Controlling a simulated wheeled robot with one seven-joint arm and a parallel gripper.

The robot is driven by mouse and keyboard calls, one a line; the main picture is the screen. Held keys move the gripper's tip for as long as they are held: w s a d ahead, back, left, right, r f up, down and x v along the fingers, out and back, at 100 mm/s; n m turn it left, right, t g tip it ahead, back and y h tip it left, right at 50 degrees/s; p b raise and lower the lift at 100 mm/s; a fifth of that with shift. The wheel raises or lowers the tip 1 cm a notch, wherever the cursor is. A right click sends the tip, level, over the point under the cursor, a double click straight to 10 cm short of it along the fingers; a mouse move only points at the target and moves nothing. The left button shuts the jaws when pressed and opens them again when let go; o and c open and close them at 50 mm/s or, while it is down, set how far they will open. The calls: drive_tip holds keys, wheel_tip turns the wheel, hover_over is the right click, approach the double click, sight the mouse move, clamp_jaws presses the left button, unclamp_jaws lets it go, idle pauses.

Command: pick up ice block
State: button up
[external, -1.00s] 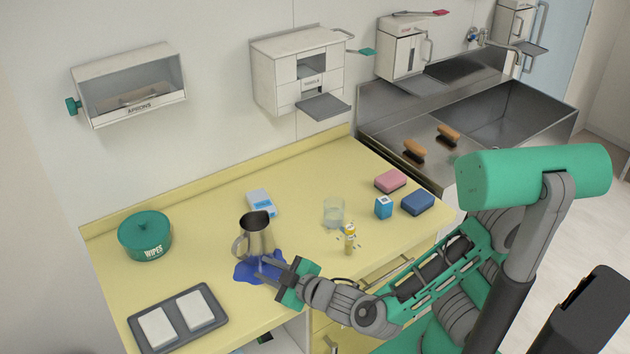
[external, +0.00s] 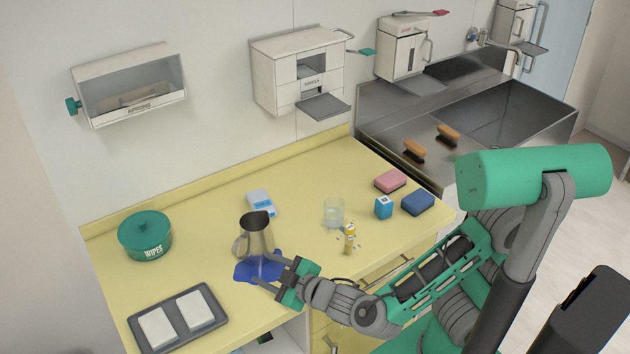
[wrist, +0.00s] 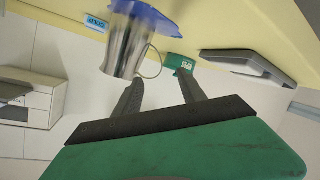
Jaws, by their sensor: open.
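I cannot identify an ice block for certain. Two pale white slabs (external: 158,327) (external: 195,309) lie in a dark grey tray (external: 222,316) at the counter's front left. My gripper (external: 256,272) is open and empty, low over the counter beside the steel pitcher (external: 256,240). The pitcher stands upright with a blue patch (external: 243,273) around its base. In the wrist view my two fingers (wrist: 158,80) are spread apart, with the pitcher (wrist: 124,44) ahead of them and the blue patch (wrist: 165,8) at the top. No contact is clear.
A green wipes tub (external: 145,238) stands at the back left. A blue-white box (external: 261,202), a glass (external: 333,212), a small yellow item (external: 349,238), a blue carton (external: 383,207) and pink (external: 390,181) and blue (external: 418,202) sponges stand behind and right.

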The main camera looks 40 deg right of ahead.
drive_tip(key=o, duration=0.3)
